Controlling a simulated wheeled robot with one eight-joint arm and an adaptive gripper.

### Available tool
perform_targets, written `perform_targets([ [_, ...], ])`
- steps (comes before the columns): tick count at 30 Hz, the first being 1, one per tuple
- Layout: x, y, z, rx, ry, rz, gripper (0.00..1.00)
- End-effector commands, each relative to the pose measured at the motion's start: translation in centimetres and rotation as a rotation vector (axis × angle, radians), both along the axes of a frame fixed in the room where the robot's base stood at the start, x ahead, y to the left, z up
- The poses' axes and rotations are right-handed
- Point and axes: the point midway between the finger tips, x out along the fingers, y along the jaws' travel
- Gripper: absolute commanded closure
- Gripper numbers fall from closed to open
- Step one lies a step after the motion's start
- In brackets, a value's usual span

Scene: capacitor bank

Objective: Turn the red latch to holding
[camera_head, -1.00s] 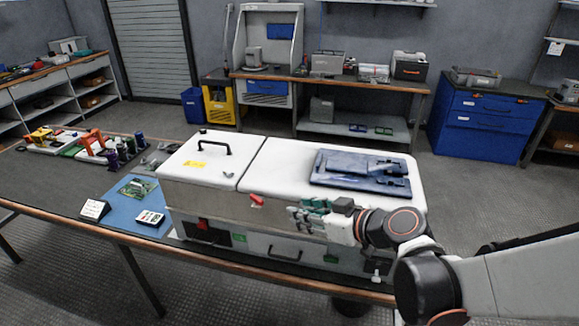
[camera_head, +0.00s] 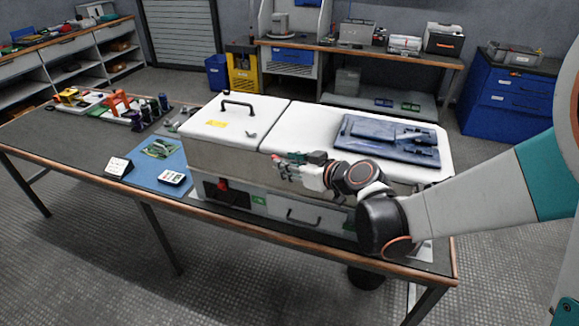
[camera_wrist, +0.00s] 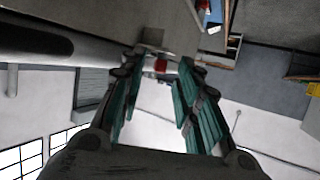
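The red latch (camera_head: 276,158) is on the upper front of the grey-and-white cabinet (camera_head: 230,157), near the seam between its two white lids. My gripper (camera_head: 290,166) reaches in from the right, its fingertips close to the latch and partly covering it. In the wrist view the latch (camera_wrist: 161,66) shows as a small red and white piece between the teal fingertips of my gripper (camera_wrist: 160,72). The fingers are apart, with visible room between them. I cannot tell whether either finger touches the latch. The markings around the latch are not readable.
A red switch (camera_head: 222,184) and a black handle (camera_head: 303,218) are lower on the cabinet front. A blue tray (camera_head: 385,150) lies on the right lid. A blue mat (camera_head: 150,180) with a circuit board is left of the cabinet, on the workbench (camera_head: 60,145).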

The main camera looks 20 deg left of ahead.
Motion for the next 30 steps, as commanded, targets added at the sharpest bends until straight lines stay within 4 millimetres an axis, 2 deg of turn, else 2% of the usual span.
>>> perform_targets([
  [11, 0.33, 0.54, -0.21, 0.0, 0.0, 0.0, 0.69],
  [13, 0.32, 0.53, -0.2, 0.0, 0.0, 0.0, 0.8],
  [15, 0.33, 0.52, -0.21, 0.0, 0.0, 0.0, 0.96],
  [16, 0.32, 0.51, -0.21, 0.0, 0.0, 0.0, 1.0],
  [24, 0.24, 0.59, -0.26, -0.002, 0.0, -0.01, 1.0],
  [30, -0.21, 0.9, -0.44, -0.007, 0.002, -0.105, 1.0],
])
